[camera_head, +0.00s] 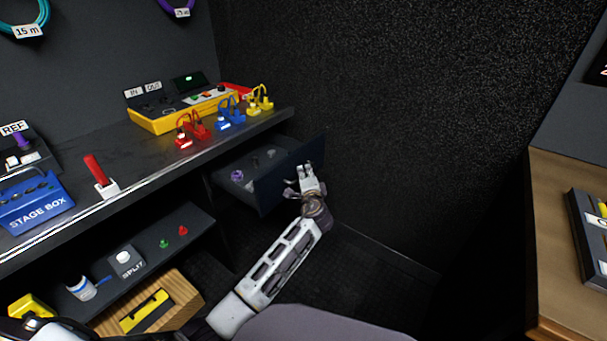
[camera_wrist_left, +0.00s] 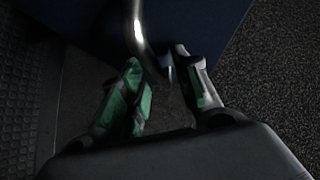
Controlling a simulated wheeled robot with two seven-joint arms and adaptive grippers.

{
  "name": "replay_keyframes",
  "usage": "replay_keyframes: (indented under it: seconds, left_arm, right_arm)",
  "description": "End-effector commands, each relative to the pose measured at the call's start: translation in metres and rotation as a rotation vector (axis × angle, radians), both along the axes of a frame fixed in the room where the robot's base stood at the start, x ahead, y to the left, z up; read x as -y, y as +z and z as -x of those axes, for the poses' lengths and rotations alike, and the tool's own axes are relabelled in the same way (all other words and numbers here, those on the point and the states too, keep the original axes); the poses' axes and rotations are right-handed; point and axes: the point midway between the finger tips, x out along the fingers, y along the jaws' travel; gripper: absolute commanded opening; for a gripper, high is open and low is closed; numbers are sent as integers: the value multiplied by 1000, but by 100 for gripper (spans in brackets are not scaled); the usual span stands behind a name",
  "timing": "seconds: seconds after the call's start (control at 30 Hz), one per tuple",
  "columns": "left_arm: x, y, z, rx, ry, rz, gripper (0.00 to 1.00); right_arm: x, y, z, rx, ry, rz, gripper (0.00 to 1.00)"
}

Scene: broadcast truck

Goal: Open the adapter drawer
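The adapter drawer (camera_head: 268,190) is pulled out from under the counter, with its dark blue front standing clear of the cabinet. A purple item (camera_head: 237,175) and a few small grey parts lie inside it. My left gripper (camera_head: 309,178) is at the outer face of the drawer front. In the left wrist view, a curved metal handle (camera_wrist_left: 139,32) reaches down between the two green-padded fingers of the left gripper (camera_wrist_left: 160,62). The fingers are apart, with gaps beside the handle; contact is unclear. My right gripper is not in view.
The counter (camera_head: 135,150) above holds a yellow case (camera_head: 165,122), coloured connectors and a blue stage box (camera_head: 35,200). A lower shelf (camera_head: 195,228) carries small items. A wooden bench (camera_head: 555,220) stands at right. Dark floor lies open between.

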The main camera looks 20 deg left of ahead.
Motion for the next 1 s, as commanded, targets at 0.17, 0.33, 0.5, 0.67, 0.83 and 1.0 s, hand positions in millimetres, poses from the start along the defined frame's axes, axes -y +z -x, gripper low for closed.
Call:
replay_keyframes:
  seconds: [0.17, 0.33, 0.5, 0.67, 0.83, 1.0]
  left_arm:
    - [1, 0, 0, 0, 0, 0, 32]
    - [1, 0, 0, 0, 0, 0, 32]
    - [1, 0, 0, 0, 0, 0, 14]
    - [1, 0, 0, 0, 0, 0, 0]
    - [1, 0, 0, 0, 0, 0, 0]
    - [4, -1, 1, -1, 0, 0, 0]
  right_arm:
    - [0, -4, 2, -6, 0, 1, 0]
    - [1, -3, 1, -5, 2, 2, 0]
    - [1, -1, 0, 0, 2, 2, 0]
    - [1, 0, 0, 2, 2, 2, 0]
    - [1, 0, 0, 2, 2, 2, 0]
    - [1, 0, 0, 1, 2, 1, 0]
